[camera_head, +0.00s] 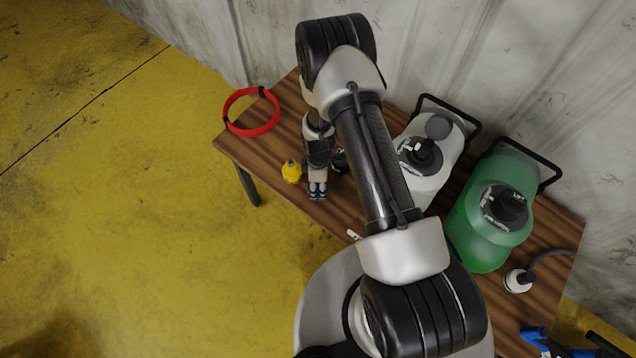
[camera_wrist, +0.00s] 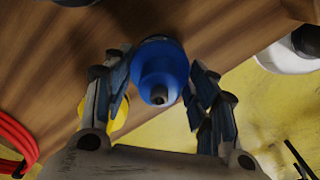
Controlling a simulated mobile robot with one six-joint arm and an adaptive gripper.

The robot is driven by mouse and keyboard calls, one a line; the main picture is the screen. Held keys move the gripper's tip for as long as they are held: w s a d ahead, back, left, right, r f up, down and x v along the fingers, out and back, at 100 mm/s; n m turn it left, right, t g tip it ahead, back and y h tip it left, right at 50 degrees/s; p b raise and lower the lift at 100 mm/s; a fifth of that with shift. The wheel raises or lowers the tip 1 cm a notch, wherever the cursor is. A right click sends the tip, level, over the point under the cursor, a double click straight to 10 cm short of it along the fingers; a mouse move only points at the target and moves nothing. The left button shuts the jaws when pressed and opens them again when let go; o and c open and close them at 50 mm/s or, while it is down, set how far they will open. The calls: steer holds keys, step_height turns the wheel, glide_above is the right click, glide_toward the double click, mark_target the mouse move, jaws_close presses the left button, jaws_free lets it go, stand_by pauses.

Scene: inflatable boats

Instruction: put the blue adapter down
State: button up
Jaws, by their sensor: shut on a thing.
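The blue adapter (camera_wrist: 160,70) sits between the two fingers of my gripper (camera_wrist: 162,88) in the wrist view, its narrow dark-tipped end facing the camera. My gripper is shut on it. In the head view my gripper (camera_head: 318,188) points down near the front edge of the wooden table (camera_head: 290,115), just right of the yellow adapter. The blue adapter can hardly be told from the bluish fingertips there. I cannot tell whether it touches the tabletop.
A yellow adapter (camera_head: 291,171) stands close left of my gripper, a dark piece (camera_head: 340,161) close right. A red ring (camera_head: 252,111) lies at the table's left end. A white pump (camera_head: 428,180) and green pump (camera_head: 482,238) stand right. Wood between ring and yellow adapter is clear.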

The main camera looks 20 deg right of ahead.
steer(key=shift+f, duration=0.2)
steer(key=o, duration=1.1)
steer(key=shift+o, duration=0.2)
